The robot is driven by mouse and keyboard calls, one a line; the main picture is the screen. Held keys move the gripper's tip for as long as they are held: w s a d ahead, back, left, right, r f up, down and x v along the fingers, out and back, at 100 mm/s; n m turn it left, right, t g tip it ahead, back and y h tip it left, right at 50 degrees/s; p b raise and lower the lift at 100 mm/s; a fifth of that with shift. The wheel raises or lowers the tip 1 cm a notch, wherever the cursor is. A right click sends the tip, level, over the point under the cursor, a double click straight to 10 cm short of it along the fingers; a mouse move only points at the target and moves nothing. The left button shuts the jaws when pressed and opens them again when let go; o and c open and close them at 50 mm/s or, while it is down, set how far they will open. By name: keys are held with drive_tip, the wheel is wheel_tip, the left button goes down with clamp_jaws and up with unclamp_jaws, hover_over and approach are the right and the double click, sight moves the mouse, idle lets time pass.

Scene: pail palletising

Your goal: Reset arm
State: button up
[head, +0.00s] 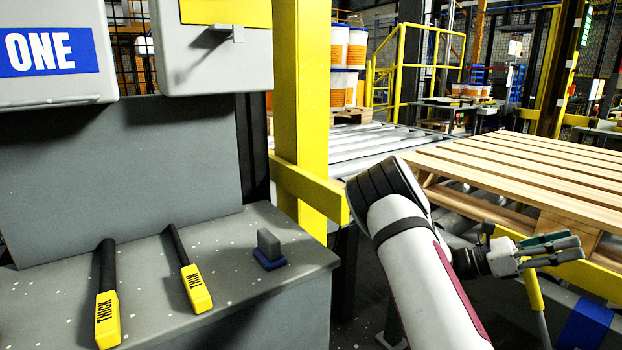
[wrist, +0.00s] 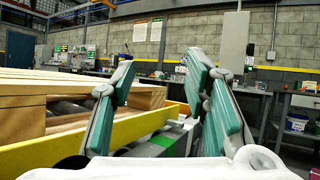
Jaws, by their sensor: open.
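My arm reaches up from the bottom of the head view and bends down to the right. My gripper (head: 572,246) is at the right of the head view, in front of the near side of the wooden pallet. It is open and empty. In the wrist view my gripper (wrist: 155,100) shows its two teal-padded fingers spread apart, with nothing between them. The wooden pallet (head: 540,165) lies on the conveyor behind the gripper. The pallet (wrist: 60,95) also shows at the left of the wrist view.
Stacked pails (head: 347,60) stand behind. A yellow rail (wrist: 110,140) runs near the gripper.

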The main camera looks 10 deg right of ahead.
drive_tip(key=s+a+m+t+y, duration=0.5)
drive_tip(key=s+a, duration=0.3)
drive_tip(key=a, duration=0.5)
drive_tip(key=s+a+m+t+y, duration=0.4)
drive_tip(key=s+a+y, duration=0.45)
drive_tip(key=a, duration=0.45)
drive_tip(key=s+a+m+t+y, duration=0.5)
drive_tip(key=s+a, duration=0.4)
drive_tip(key=a, duration=0.5)
wheel_tip(320, 180, up, 36)
drive_tip(key=n+t+p, duration=0.1)
drive_tip(key=t+p, duration=0.2)
drive_tip(key=p, duration=3)
drive_tip(key=shift+w+d+f+n+t+y, duration=0.15)
drive_tip(key=shift+w+d+n+t+y, duration=0.15)
drive_tip(key=shift+d+t+y, duration=0.15)
drive_tip(key=shift+a, duration=0.1)
